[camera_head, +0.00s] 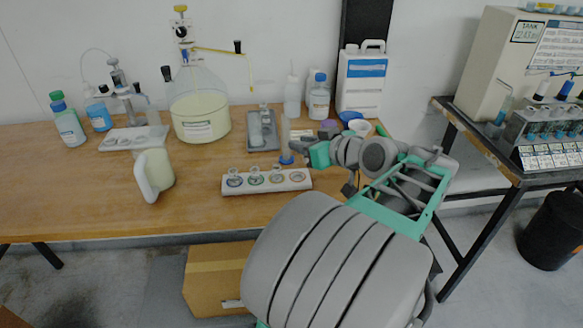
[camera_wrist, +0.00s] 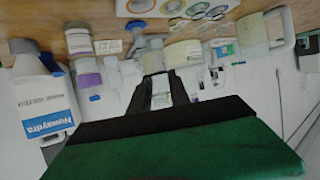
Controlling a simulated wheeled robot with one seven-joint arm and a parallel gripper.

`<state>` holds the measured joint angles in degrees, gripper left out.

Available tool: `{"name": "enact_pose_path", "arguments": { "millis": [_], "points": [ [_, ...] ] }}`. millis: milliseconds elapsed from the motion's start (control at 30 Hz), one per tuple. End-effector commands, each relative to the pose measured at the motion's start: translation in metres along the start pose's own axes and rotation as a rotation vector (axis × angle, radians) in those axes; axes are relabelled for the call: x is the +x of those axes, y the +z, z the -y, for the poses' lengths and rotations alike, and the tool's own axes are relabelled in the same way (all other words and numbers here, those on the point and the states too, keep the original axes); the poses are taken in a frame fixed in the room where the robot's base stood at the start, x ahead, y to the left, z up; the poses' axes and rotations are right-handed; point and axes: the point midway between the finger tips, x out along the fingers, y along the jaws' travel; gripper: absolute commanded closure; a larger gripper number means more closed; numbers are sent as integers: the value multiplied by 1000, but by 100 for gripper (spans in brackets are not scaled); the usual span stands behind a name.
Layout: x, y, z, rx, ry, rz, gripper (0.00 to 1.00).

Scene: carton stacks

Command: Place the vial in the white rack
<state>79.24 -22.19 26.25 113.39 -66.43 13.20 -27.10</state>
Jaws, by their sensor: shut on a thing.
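The white rack (camera_head: 266,182) lies on the wooden table, with a row of round slots and clear glass pieces at several of them. It also shows at the top of the wrist view (camera_wrist: 165,8). My gripper (camera_head: 298,146) is just behind and above the rack's right end. In the wrist view my gripper (camera_wrist: 163,82) is shut on a small clear thing (camera_wrist: 160,90) between its dark fingers, which I take for the vial. In the head view the vial cannot be made out.
A clear cylinder with a blue base (camera_head: 286,159) stands right beside my gripper. A grey tray (camera_head: 262,130) is behind the rack, and a beige jug (camera_head: 155,172) is to its left. A large flask (camera_head: 200,115) and bottles (camera_head: 319,98) stand behind. The front left tabletop is clear.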

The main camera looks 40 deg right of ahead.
Motion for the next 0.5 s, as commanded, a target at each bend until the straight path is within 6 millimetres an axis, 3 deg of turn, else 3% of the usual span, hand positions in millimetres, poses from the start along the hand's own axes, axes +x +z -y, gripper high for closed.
{"name": "enact_pose_path", "arguments": {
  "millis": [100, 200, 400, 500],
  "points": [
    [34, 17, 0, 3, -7, 3, 100],
    [52, 26, -2, 1, -4, 1, 100],
    [74, 38, -3, 1, -3, 2, 100],
    [80, 57, -4, 6, -1, 3, 100]
  ]
}}
